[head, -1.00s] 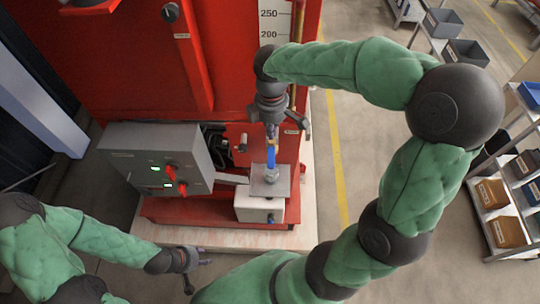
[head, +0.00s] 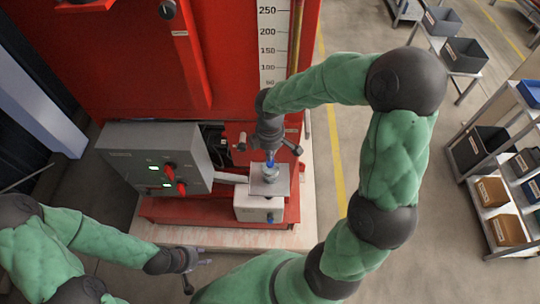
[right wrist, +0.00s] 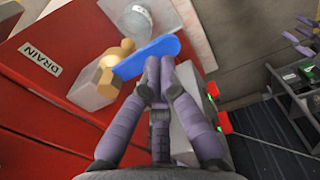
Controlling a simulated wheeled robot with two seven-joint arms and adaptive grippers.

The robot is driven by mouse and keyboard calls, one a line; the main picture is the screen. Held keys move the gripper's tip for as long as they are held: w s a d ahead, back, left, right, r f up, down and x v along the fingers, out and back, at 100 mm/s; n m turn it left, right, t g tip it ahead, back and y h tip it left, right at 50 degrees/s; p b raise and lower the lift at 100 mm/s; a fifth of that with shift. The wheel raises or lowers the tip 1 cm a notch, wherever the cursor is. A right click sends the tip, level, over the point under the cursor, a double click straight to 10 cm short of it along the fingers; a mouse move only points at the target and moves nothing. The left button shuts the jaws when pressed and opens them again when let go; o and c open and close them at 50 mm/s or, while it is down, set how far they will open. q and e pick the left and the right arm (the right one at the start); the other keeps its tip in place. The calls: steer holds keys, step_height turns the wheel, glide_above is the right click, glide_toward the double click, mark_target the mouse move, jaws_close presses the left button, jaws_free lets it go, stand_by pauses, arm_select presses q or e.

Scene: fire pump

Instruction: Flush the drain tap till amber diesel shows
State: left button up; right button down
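The drain tap shows in the right wrist view as a brass body (right wrist: 113,66) with a blue lever (right wrist: 147,58), beside a DRAIN label. My right gripper (right wrist: 158,72) has its purple fingers close together, with the tips at the lever's near edge; I cannot tell if they touch it. In the head view my right gripper (head: 270,152) hides most of the tap. A clear jar (right wrist: 135,20) lies beyond the tap and also shows below the gripper in the head view (head: 270,174). The fuel's colour cannot be made out. My left gripper (head: 197,263) is low at the left, away from the tap.
A grey control box (head: 130,150) with red switches and green lights stands left of the tap. The jar stands on a metal plate (head: 283,186) over a white box (head: 250,210). A bin shelf (head: 490,200) is at the right. The floor between is clear.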

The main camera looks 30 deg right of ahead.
mark_target(270, 163)
steer(key=shift+f, duration=0.7)
steer(key=shift+f+b, duration=0.2)
steer(key=shift+b, duration=0.4)
steer(key=f+t+b, duration=0.1)
steer(key=b, duration=0.3)
steer(key=t+h+b, duration=0.1)
steer(key=b, duration=0.3)
steer(key=f+t+h+b, duration=0.1)
steer(key=t+b, duration=0.1)
steer(key=b, duration=0.2)
steer(key=shift+s+a+f+b, duration=0.3)
steer(key=shift+s+b, duration=0.05)
steer(key=shift+s, duration=0.05)
steer(key=shift+r, duration=0.25)
stand_by(0.5)
steer(key=shift+r+p, duration=0.7)
steer(key=shift+p, duration=0.05)
